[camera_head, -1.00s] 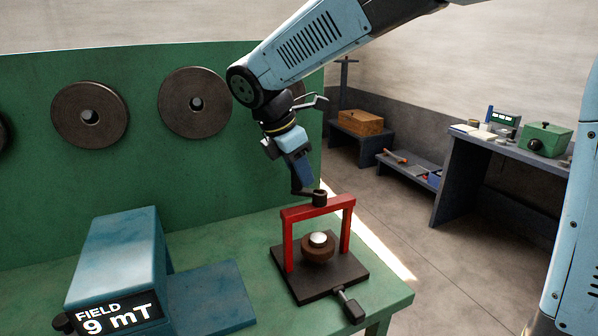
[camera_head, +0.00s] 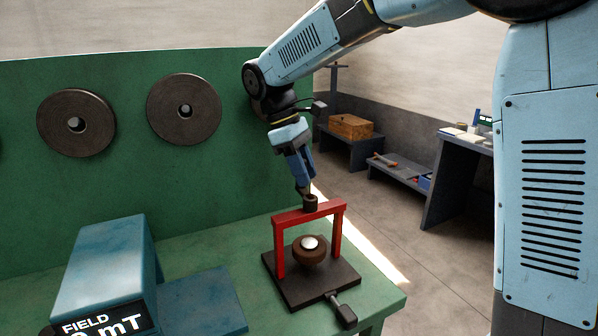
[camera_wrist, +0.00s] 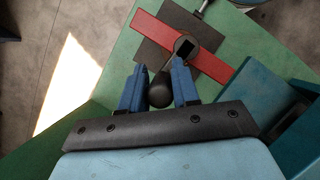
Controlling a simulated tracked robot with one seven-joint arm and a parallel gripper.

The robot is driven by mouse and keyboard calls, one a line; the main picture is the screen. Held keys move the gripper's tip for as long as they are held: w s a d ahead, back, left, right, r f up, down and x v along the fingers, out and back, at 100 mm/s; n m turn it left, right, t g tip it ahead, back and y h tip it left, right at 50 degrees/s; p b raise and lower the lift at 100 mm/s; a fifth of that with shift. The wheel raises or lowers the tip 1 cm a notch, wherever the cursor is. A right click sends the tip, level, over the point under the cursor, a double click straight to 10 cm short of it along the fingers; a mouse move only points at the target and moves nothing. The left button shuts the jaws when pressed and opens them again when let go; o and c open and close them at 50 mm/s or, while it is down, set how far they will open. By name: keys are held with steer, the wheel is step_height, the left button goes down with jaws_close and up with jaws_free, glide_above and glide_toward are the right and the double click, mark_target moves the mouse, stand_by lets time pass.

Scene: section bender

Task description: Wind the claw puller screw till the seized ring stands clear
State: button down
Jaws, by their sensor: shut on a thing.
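A red claw puller (camera_head: 309,212) stands like an arch on a dark base plate (camera_head: 291,291) at the front of the green bench. Its dark screw head (camera_head: 310,203) sits on the crossbar; in the wrist view the head (camera_wrist: 186,48) shows a square socket. The brown ring (camera_head: 309,256) sits low under the arch, around a post with a pale domed top (camera_head: 310,243). My gripper (camera_head: 302,186) is just above and behind the screw head. In the wrist view its blue fingers (camera_wrist: 158,76) are shut on a dark crank handle (camera_wrist: 160,93) beside the head. Ring contact below is hidden.
A blue box with a FIELD display in mT (camera_head: 105,265) and a blue slab (camera_head: 200,300) stand on the bench at left. A black-handled lever (camera_head: 345,313) sticks out from the base plate. Dark discs (camera_head: 184,109) hang on the green panel behind.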

steer(key=shift+d+m+g+y, duration=0.4)
steer(key=shift+d+m, duration=0.2)
steer(key=shift+m, duration=0.9)
steer(key=shift+d+m+g+y, duration=0.4)
steer(key=shift+d+m, duration=0.15)
steer(key=shift+m, duration=0.95)
steer(key=shift+d+m+g+y, duration=0.4)
steer(key=shift+d+m, duration=0.2)
steer(key=shift+m, duration=0.9)
steer(key=c, duration=0.9)
jaws_free()
steer(key=v, duration=1.3)
steer(key=shift+w+r, duration=0.3)
